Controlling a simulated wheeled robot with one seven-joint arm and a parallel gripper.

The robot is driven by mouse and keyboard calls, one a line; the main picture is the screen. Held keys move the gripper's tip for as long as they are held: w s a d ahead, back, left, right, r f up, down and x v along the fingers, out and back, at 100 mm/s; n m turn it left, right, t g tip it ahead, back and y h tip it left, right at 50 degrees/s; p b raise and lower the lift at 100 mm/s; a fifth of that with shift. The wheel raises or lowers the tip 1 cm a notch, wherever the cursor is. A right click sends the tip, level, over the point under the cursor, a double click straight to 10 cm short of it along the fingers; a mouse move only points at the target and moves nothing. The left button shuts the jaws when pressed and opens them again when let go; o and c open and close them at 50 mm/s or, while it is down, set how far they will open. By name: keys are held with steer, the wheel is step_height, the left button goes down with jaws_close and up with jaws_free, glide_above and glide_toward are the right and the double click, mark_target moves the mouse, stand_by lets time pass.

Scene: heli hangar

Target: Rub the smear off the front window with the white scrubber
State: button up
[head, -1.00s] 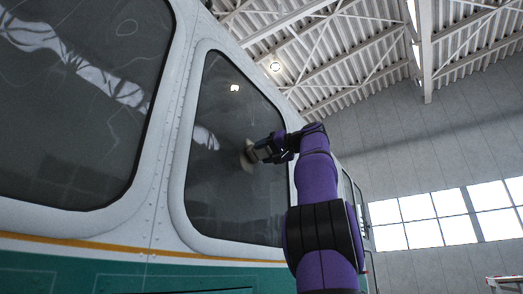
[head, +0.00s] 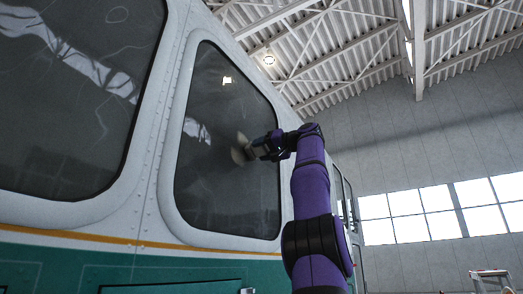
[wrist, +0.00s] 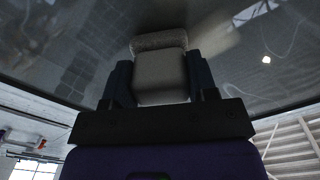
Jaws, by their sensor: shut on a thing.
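The white scrubber (wrist: 160,72) is a pale block with a rounded, rough top, gripped between the two dark fingers of my gripper (wrist: 160,85) in the wrist view. In the head view my gripper (head: 256,148) holds the scrubber (head: 238,156) at the dark window (head: 220,195), right of its middle. The scrubber is at or very near the glass; I cannot tell if it touches. In the wrist view a pale hazy patch (wrist: 222,38) shows on the glass right of the scrubber; I cannot tell smear from reflection.
A larger window (head: 70,150) lies to the left, beyond a white riveted frame (head: 158,130). Below are an orange stripe and a green panel (head: 60,265). A ladder-like stand (head: 489,277) is at the lower right. The space right of my arm looks open.

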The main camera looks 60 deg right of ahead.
steer(key=shift+s+a, duration=0.2)
steer(key=shift+a, duration=2.5)
steer(key=shift+s+a, duration=0.15)
steer(key=shift+a, duration=2.5)
steer(key=shift+s, duration=0.1)
steer(key=shift+s+d, duration=0.15)
steer(key=shift+s, duration=1.3)
steer(key=shift+s+d, duration=0.1)
steer(key=shift+s, duration=1.35)
steer(key=shift+s, duration=0.1)
steer(key=s, duration=0.2)
steer(key=shift+s+d, duration=0.1)
steer(key=shift+s, duration=0.3)
steer(key=shift+d, duration=0.1)
